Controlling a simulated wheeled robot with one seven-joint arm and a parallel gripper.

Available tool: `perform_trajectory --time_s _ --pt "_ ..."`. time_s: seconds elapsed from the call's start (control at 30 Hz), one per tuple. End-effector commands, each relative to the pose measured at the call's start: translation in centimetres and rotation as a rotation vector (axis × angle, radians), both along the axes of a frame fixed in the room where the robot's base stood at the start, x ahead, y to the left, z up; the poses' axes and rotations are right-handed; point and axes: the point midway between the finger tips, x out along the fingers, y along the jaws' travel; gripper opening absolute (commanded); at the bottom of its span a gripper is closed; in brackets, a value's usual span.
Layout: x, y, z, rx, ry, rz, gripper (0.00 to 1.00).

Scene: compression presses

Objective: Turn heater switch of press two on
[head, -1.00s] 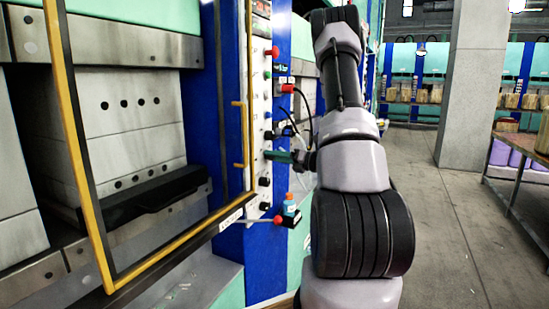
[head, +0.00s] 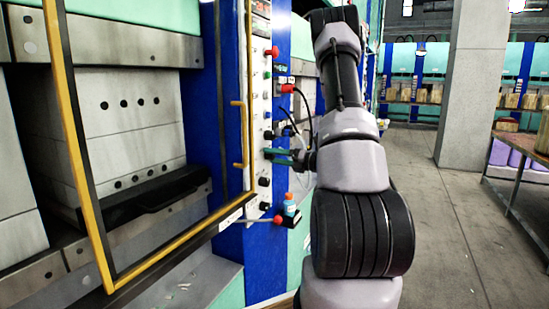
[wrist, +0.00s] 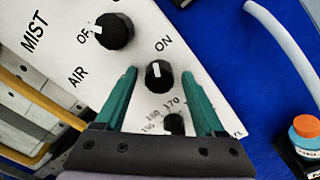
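In the wrist view my gripper (wrist: 159,78) is open, with one green finger on each side of a black round knob (wrist: 160,73). A gap shows between the knob and each finger. Its white mark points up and slightly left; the word "ON" stands above it to the right. The heater label is not readable, so I cannot confirm that this is the heater switch. In the head view my gripper (head: 279,153) is at the white control panel (head: 256,118) of the press, and the knob at its tips is hidden.
Another black knob (wrist: 114,31) has "OFF" and "AIR" beside it. A smaller dial (wrist: 174,123) with numbers sits between the fingers, nearer the palm. A blue bottle with an orange cap (wrist: 306,132) stands at the right. The yellow-edged door frame (head: 80,150) is left of the panel.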

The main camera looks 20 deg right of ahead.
Motion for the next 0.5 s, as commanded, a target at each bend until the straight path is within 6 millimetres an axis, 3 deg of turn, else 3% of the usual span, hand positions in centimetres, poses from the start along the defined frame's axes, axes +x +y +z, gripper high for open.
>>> perform_trajectory --time_s 0.27,0.5 --pt "-0.7 -0.6 0.0 0.000 -0.001 -0.002 0.71" --pt "-4.3 -3.5 0.0 0.001 0.001 -0.006 0.71"
